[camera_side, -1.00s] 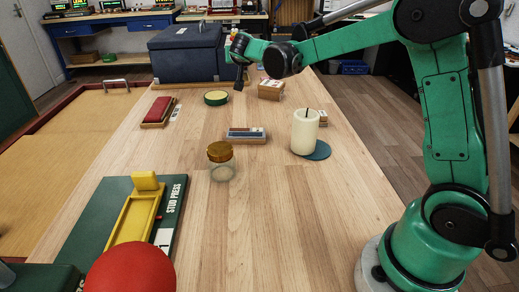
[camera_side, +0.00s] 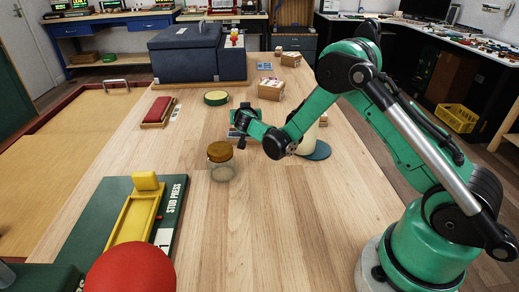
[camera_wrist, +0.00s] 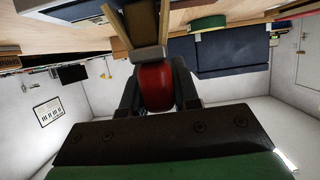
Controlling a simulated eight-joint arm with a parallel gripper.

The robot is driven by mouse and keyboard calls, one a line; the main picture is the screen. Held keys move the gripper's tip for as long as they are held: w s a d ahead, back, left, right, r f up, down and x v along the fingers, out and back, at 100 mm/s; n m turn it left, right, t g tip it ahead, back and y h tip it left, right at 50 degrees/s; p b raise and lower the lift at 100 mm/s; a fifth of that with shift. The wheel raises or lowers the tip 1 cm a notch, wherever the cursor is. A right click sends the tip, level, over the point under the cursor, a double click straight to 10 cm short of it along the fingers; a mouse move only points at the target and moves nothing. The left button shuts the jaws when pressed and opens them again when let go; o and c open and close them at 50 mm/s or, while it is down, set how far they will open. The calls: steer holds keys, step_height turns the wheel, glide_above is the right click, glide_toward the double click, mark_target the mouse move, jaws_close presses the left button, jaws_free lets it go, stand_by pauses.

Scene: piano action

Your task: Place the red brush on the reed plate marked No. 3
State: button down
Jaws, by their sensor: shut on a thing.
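My gripper (camera_side: 241,142) is low over the middle of the table, in front of a small wooden block with a blue-grey plate (camera_side: 233,133), mostly hidden behind it. In the wrist view my gripper (camera_wrist: 156,85) is shut on the red brush (camera_wrist: 155,88). The brush shows a red handle between the dark fingers, a grey band and tan bristles beyond it. I cannot make out the brush in the side view. Other small plates lie at the back (camera_side: 265,66) and beside the candle (camera_side: 323,119). I cannot read a No. 3 on any plate.
A glass jar with an amber lid (camera_side: 220,160) stands close to my gripper. The cream candle (camera_side: 308,140) on a teal disc is partly behind my arm. A red pad (camera_side: 159,109), a round green tin (camera_side: 216,97) and a wooden box (camera_side: 271,88) stand farther back.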

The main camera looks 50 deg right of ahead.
steer(key=shift+f, duration=0.15)
steer(key=c, duration=0.7)
jaws_free()
steer(key=shift+o, duration=0.2)
steer(key=shift+s+a+r, duration=0.25)
steer(key=shift+a+r, duration=0.05)
steer(key=s+a+r+n+y, duration=0.3)
steer(key=s+a, duration=0.1)
steer(key=s, duration=0.3)
steer(key=s+a+r+n+g+y, duration=0.1)
steer(key=s+a+r+n+y, duration=0.1)
steer(key=s+a, duration=0.3)
steer(key=s+a+r+n+g+y, duration=0.1)
steer(key=s+a+r+n+y, duration=0.2)
steer(key=s, duration=0.7)
steer(key=shift+a+r+n+y, duration=0.3)
steer(key=shift+a+n+y, duration=0.2)
steer(key=shift+a+y, duration=0.5)
